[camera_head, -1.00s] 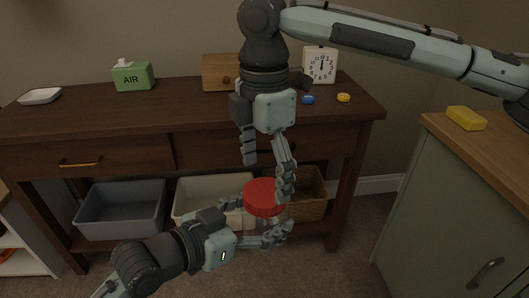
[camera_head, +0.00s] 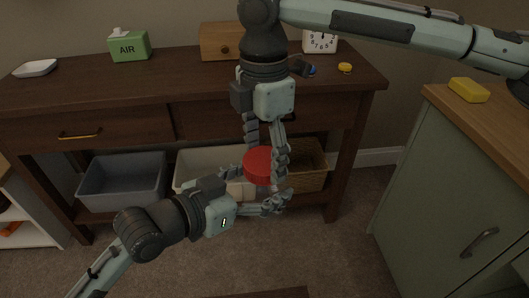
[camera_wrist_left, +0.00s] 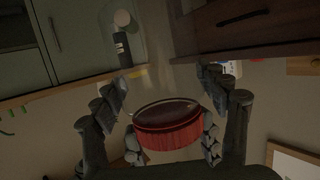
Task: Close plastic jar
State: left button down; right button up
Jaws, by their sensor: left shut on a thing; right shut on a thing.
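The plastic jar is held between my two grippers in front of the sideboard. Its red lid (camera_head: 258,165) is at the top, and the clear body under it is mostly hidden by fingers. My left gripper (camera_head: 262,194) comes from the lower left and is shut around the jar body. My right gripper (camera_head: 266,160) points down from above and is shut on the red lid, its fingers at the rim. In the left wrist view the red lid (camera_wrist_left: 168,137) sits between the fingers, with a dark see-through round face above it. I cannot tell how tightly the lid sits.
The sideboard (camera_head: 95,95) stands behind, with a grey bin (camera_head: 122,188), a white bin (camera_head: 205,160) and a wicker basket (camera_head: 308,178) below. A green cabinet (camera_head: 440,180) with a yellow sponge (camera_head: 468,90) stands right. Free carpet lies between.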

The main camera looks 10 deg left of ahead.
jog(key=m, duration=0.4)
jog(key=shift+c, duration=0.3)
jog(key=m, duration=0.4)
jog(key=shift+m, duration=0.3)
jog(key=o, duration=1.3)
jog(key=shift+o, duration=0.2)
jog(key=shift+r, duration=0.1)
notch_tip(320, 180, up, 12)
